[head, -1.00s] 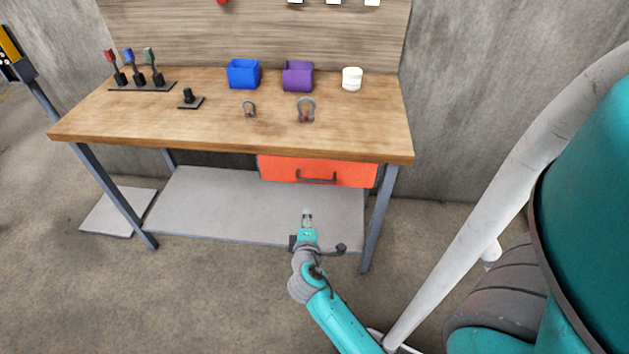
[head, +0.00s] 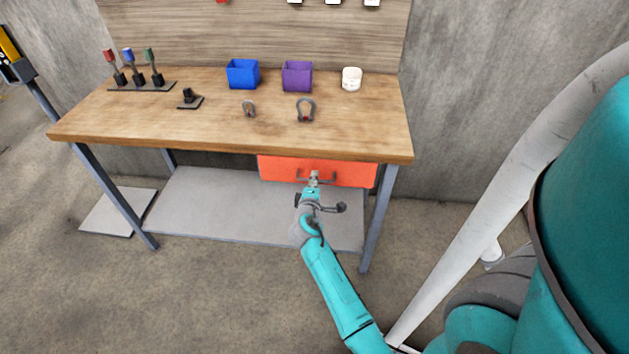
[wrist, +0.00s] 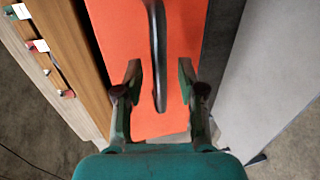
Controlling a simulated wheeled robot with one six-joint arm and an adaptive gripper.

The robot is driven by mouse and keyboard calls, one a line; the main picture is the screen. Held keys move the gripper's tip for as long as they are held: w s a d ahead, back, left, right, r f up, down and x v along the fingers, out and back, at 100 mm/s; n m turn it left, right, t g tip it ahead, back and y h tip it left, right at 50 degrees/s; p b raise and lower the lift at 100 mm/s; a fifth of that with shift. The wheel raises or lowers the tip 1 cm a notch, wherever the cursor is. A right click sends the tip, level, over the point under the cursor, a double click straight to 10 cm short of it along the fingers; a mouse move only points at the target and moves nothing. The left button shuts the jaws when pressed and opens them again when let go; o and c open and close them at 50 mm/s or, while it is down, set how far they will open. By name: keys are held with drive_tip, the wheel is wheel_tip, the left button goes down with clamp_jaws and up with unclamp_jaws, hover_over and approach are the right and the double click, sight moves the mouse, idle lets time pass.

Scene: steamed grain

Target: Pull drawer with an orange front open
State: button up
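The drawer with an orange front (head: 350,173) hangs under the right part of the workbench top. It looks closed, its front about level with the bench edge. A dark bar handle (head: 302,176) runs across the front. The drawer front (wrist: 122,30) and the handle (wrist: 160,60) fill the middle of the wrist view. My gripper (head: 315,177) is at the handle in the head view. In the wrist view my gripper (wrist: 159,75) is open, its two fingers apart on either side of the bar. I cannot tell whether the fingers touch it.
The wooden bench top (head: 200,135) lies just above the drawer, with shackles, a blue bin (head: 243,74), a purple bin (head: 297,76) and a white cup (head: 352,78) on it. A grey lower shelf (head: 215,205) is below. A bench leg (head: 378,220) stands right of my arm.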

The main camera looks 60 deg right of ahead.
drive_tip(key=shift+w+d+f, duration=0.1)
drive_tip(key=shift+w+d, duration=0.1)
drive_tip(key=shift+d, duration=0.3)
clamp_jaws()
